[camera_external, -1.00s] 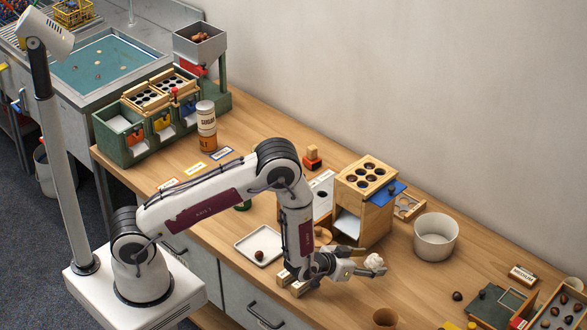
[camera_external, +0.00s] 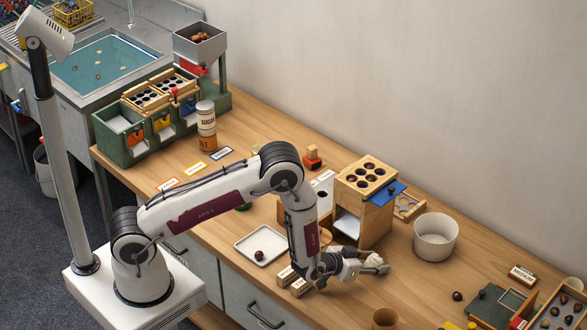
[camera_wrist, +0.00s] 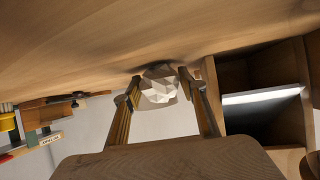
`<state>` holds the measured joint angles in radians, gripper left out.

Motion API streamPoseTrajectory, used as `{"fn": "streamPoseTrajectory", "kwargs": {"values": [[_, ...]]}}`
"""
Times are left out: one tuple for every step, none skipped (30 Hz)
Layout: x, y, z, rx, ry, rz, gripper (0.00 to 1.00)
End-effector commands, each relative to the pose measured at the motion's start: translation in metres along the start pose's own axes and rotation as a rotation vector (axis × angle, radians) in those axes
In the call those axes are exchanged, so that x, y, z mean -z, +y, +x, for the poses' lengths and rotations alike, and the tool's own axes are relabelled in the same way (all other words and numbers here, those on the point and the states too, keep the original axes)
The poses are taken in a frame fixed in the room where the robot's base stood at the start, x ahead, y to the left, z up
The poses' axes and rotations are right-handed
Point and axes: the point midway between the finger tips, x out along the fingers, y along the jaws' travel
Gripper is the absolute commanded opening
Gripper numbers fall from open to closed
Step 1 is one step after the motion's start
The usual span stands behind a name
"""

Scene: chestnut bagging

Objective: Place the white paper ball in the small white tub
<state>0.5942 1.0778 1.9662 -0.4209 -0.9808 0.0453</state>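The white paper ball (camera_wrist: 159,91) is crumpled and faceted. In the wrist view it sits between the two fingertips of my gripper (camera_wrist: 160,84), one on each side; I cannot tell whether they touch it. In the external view my gripper (camera_external: 379,264) is low over the table, in front of the wooden box, and mostly hides the ball. The fingers look spread apart. The white tub (camera_external: 435,252) is round and open-topped, upright on the table to the right of and behind my gripper. It is not in the wrist view.
A wooden box with holes in its top (camera_external: 365,175) stands close behind my gripper. A white plate (camera_external: 247,249) holds a chestnut.

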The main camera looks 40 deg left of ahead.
Motion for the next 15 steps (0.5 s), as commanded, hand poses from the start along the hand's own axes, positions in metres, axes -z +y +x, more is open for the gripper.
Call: {"fn": "streamPoseTrajectory", "kwargs": {"values": [[0.0001, 0.0000, -0.0001, 0.000, 0.000, 0.000, 0.30], [0.0001, 0.0001, -0.0001, 0.000, 0.000, 0.000, 0.30], [0.0000, 0.0000, -0.0001, 0.000, 0.000, 0.000, 0.30], [0.0000, 0.0000, -0.0001, 0.000, 0.000, 0.000, 0.30], [0.0001, 0.0000, -0.0001, 0.000, 0.000, 0.000, 0.29], [0.0001, 0.0000, -0.0001, 0.000, 0.000, 0.000, 0.28], [0.0001, 0.0000, -0.0001, 0.000, 0.000, 0.000, 0.28], [0.0001, 0.0000, -0.0001, 0.000, 0.000, 0.000, 0.28], [0.0001, 0.0000, -0.0001, 0.000, 0.000, 0.000, 0.28], [0.0001, 0.0000, -0.0001, 0.000, 0.000, 0.000, 0.28], [0.0002, 0.0001, -0.0001, 0.000, 0.000, 0.000, 0.28], [0.0004, 0.0001, -0.0002, 0.000, 0.000, 0.000, 0.28], [0.0006, 0.0001, -0.0003, 0.000, 0.000, 0.000, 0.28], [0.0010, 0.0001, -0.0005, 0.000, 0.000, 0.000, 0.28], [0.0016, 0.0001, -0.0008, 0.000, 0.000, 0.000, 0.28]]}}
